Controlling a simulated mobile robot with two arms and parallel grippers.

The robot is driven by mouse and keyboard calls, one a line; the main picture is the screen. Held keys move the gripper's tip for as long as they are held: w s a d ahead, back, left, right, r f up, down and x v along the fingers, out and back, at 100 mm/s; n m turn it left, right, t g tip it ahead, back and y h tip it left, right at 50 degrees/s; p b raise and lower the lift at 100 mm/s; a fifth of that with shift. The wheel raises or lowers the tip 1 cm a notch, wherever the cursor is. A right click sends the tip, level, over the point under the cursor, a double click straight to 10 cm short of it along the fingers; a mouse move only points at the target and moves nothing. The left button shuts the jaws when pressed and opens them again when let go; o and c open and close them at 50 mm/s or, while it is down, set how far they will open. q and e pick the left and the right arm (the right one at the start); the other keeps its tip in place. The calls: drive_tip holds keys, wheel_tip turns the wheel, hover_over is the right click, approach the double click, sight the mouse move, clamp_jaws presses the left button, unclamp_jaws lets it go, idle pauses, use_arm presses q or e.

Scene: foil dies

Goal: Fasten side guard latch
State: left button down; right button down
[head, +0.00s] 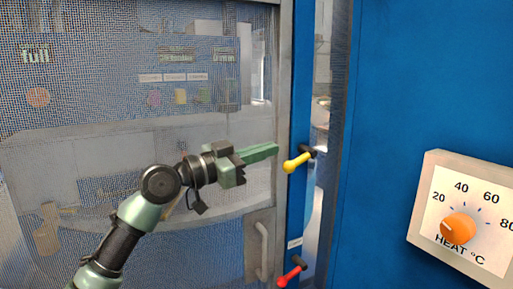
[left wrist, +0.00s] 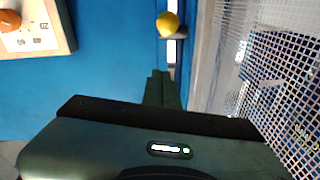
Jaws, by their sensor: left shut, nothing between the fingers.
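A mesh guard panel (head: 120,90) in a grey frame fills the left of the head view. On the blue post at its right edge is a lever with a yellow knob (head: 298,162) and a dark pivot. Lower on the post is a red-handled lever (head: 291,271) below a small white label. I cannot tell which lever is the side guard latch. My left gripper (head: 276,149) is shut and empty, its green fingertips just left of the yellow knob. In the left wrist view the yellow knob (left wrist: 168,24) appears beyond the fingertips (left wrist: 163,75), seemingly apart. My right gripper is out of view.
A blue panel (head: 400,70) stands at right, carrying a heat dial box (head: 470,210) with an orange knob. A narrow gap (head: 320,110) shows between post and panel. A grey pull handle (head: 262,250) sits low on the guard, below my left gripper.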

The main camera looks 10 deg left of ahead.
sight(287, 167)
use_arm(q)
drive_tip(key=w+d+f+p, duration=0.2)
drive_tip(key=w+d, duration=0.1)
drive_tip(key=w+d+f+p, duration=0.1)
drive_tip(key=shift+w+d+p, duration=0.35)
drive_tip(key=shift+p, duration=0.05)
drive_tip(key=shift+f, duration=0.1)
drive_tip(key=shift+d, duration=0.1)
